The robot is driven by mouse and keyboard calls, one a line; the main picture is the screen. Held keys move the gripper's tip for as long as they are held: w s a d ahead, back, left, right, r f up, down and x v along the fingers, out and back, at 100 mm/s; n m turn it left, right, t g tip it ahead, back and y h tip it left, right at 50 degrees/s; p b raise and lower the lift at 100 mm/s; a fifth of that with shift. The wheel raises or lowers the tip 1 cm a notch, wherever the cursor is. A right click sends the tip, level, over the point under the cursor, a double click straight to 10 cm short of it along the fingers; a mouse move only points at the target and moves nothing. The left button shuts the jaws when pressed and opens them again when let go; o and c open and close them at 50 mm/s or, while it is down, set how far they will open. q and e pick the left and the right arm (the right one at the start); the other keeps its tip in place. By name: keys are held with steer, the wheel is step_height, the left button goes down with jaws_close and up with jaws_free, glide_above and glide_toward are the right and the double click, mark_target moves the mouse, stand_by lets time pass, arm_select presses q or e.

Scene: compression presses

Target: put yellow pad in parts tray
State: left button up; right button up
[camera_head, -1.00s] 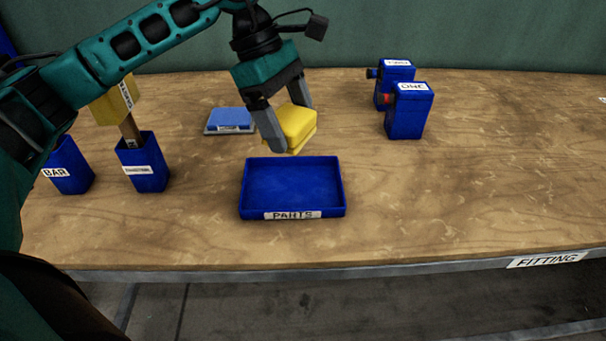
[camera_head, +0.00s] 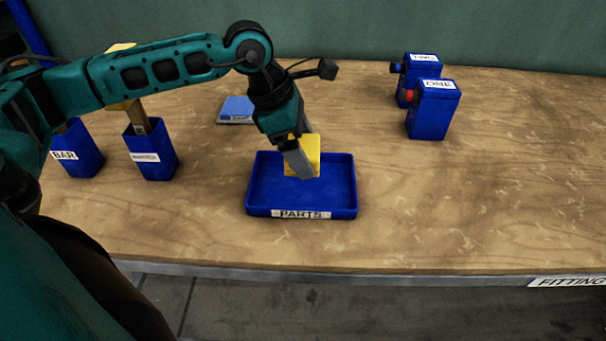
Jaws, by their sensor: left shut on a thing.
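The yellow pad (camera_head: 311,152) is held in my left gripper (camera_head: 303,168), which is shut on it. One finger covers part of the pad's near side. The pad is over the back part of the blue parts tray (camera_head: 268,196), within its outline; I cannot tell whether it touches the floor of the tray. The tray stands on the table with its PARTS label facing the front, and nothing else shows in it. My right gripper is not in view.
Two blue boxes, ONE (camera_head: 433,112) and TWO (camera_head: 419,68), stand at the back right. Left of the tray are a flat blue block (camera_head: 237,108), a holder with a wooden-handled tool (camera_head: 152,156) and the BAR holder (camera_head: 83,152). The table's right side (camera_head: 500,190) is clear.

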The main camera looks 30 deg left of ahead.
mark_target(311, 188)
arm_select(q)
step_height(311, 188, down, 6)
steer(key=shift+f, duration=0.35)
steer(key=shift+f+b, duration=0.2)
steer(key=shift+b, duration=0.15)
steer(key=o, duration=0.8)
steer(key=shift+o, duration=0.2)
steer(key=shift+r, duration=0.1)
steer(key=shift+r, duration=0.15)
steer(key=v, duration=1.2)
steer(key=shift+p, duration=0.4)
